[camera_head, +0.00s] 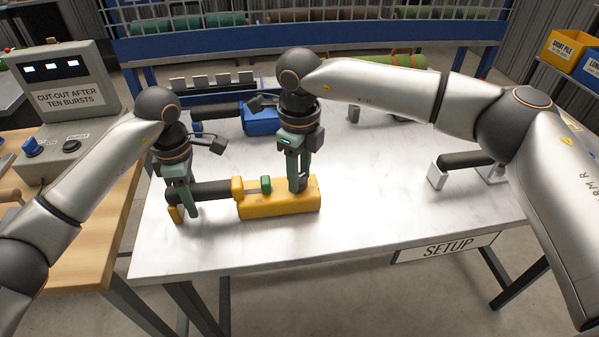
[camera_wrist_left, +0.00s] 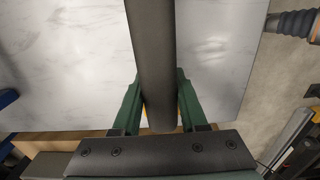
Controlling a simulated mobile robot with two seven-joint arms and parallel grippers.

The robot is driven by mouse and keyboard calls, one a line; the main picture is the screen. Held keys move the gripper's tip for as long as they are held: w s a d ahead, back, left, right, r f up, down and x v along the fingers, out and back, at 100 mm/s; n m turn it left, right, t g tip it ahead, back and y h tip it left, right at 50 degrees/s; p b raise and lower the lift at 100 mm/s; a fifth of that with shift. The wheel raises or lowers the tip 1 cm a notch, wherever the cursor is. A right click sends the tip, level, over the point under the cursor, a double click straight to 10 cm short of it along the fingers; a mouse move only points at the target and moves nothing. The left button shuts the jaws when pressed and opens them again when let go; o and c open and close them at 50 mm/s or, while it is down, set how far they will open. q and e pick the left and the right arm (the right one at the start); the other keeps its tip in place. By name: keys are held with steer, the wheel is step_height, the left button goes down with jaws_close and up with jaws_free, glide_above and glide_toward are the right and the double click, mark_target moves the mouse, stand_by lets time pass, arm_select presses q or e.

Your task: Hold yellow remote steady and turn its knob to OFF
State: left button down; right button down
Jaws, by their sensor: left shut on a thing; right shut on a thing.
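The yellow remote (camera_head: 279,208) lies on the white table, a boxy yellow body with a dark cylindrical handle (camera_head: 215,190) reaching left to a small yellow end piece. My left gripper (camera_head: 183,208) points down and is shut around the handle near its left end. In the left wrist view the dark handle (camera_wrist_left: 155,60) runs between the green fingers. My right gripper (camera_head: 298,186) points down at the top of the yellow body, its fingers shut at the knob's place. The fingers hide the knob, so its setting cannot be read. A green part (camera_head: 265,184) shows left of them.
A blue remote (camera_head: 260,121) with a dark handle lies behind. A dark-handled piece with white ends (camera_head: 437,174) lies at right. A control box (camera_head: 66,100) marked "CUT-OFF AFTER TEN BURSTS" stands on the wooden bench at left. The table front (camera_head: 370,225) is clear.

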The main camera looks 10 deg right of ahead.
mark_target(300, 178)
arm_select(q)
steer(key=shift+s+f, duration=0.1)
steer(key=shift+f, duration=0.15)
arm_select(e)
steer(key=m, duration=0.7)
stand_by(0.3)
steer(key=shift+c, duration=2.3)
jaws_free()
steer(key=shift+r, duration=0.1)
step_height(300, 178, up, 12)
steer(key=shift+s, duration=0.1)
